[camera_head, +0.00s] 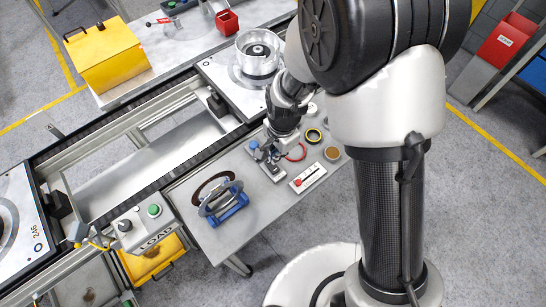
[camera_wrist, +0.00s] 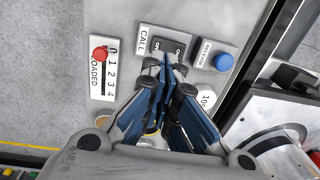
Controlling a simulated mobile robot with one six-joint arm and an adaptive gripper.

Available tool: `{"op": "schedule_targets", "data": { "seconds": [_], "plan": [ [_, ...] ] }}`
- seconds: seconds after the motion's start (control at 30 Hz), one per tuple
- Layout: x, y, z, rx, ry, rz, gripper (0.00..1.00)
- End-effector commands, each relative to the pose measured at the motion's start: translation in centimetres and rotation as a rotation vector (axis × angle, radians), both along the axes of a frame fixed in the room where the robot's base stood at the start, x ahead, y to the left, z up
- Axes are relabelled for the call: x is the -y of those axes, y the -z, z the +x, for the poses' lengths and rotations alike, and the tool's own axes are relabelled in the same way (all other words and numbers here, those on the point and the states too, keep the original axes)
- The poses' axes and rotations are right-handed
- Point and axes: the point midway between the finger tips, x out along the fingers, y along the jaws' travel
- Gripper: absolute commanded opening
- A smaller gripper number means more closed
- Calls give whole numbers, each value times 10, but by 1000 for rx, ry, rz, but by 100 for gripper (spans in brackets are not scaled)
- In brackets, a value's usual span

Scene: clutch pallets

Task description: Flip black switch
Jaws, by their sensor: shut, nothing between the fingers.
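The black switch (camera_wrist: 168,47) sits on a small grey box marked CALL (camera_wrist: 146,40) in the wrist view. My gripper (camera_wrist: 166,66) is shut with nothing between its blue fingers. Its tips overlap the lower edge of the switch in the picture, and I cannot tell whether they touch it. In the head view my gripper (camera_head: 268,152) is low over the side table, beside the CALL box (camera_head: 272,184). My fingers and wrist hide the switch there.
A blue RELEASE button (camera_wrist: 223,62) is right of the switch, and a red-knobbed slider marked LOADED (camera_wrist: 100,55) is left of it. The conveyor (camera_head: 150,190) runs behind.

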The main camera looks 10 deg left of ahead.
Motion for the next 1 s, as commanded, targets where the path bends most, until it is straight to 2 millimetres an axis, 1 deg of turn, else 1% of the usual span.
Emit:
{"op": "schedule_targets", "data": {
  "seconds": [0.03,0.2,0.3,0.4,0.53,0.87,1.0],
  "plan": [
    [2,-15,-1,4,0,2,0],
    [7,-48,-6,3,1,2,0],
    [9,-62,-8,2,0,1,0],
    [11,-70,-10,0,0,0,0],
    [12,-74,-11,-1,0,-1,0],
    [12,-74,-11,0,0,0,0],
    [13,-74,-16,12,1,12,0]
  ]
}}
